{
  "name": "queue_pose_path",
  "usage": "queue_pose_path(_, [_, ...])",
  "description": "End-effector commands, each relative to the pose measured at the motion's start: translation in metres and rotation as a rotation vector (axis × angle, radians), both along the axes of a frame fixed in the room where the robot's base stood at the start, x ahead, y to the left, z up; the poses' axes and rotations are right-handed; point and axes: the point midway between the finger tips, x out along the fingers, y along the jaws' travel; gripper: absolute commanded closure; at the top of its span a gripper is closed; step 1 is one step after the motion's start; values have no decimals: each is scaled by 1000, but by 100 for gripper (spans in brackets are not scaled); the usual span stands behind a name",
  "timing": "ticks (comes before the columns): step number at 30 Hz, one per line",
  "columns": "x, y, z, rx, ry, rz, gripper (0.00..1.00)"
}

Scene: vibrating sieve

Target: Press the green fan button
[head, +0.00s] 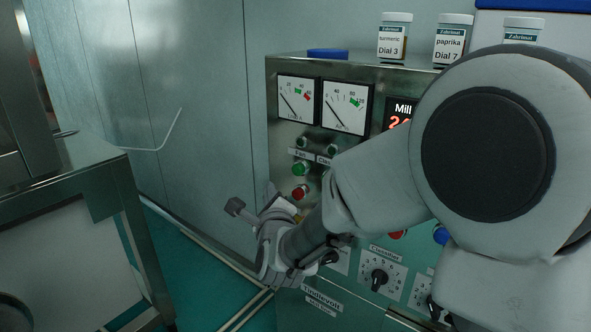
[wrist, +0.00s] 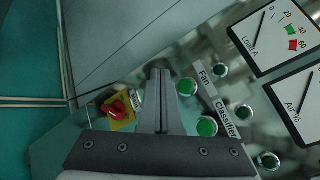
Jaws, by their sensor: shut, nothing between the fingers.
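The green fan button (head: 300,169) sits on the panel below the "Fan" label (head: 301,154), above a red button (head: 299,192). In the wrist view the green fan button (wrist: 187,87) is beside the "Fan" label (wrist: 205,75), uncovered, just right of my fingers. My gripper (wrist: 159,74) is shut and empty, its fingers together and pointing at the panel. In the head view my gripper (head: 278,207) is below and left of the fan button, partly hidden by my wrist. A gap shows between fingers and button in the picture; its depth is unclear.
A second green button (wrist: 207,126) is close by, beside the "Classifier" label (wrist: 228,120). A red knob on a yellow plate (wrist: 117,107) lies left of my fingers. Dials (head: 378,278) are lower on the panel. A metal cabinet (head: 85,170) stands at left.

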Motion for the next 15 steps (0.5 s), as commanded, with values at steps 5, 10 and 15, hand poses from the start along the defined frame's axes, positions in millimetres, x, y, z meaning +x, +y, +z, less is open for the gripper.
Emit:
queue_pose_path(5, [22, -18, 2, 1, 1, -4, 100])
queue_pose_path(10, [39, -31, -2, 1, -1, -4, 100])
queue_pose_path(15, [49, -39, -1, 0, 0, -3, 100])
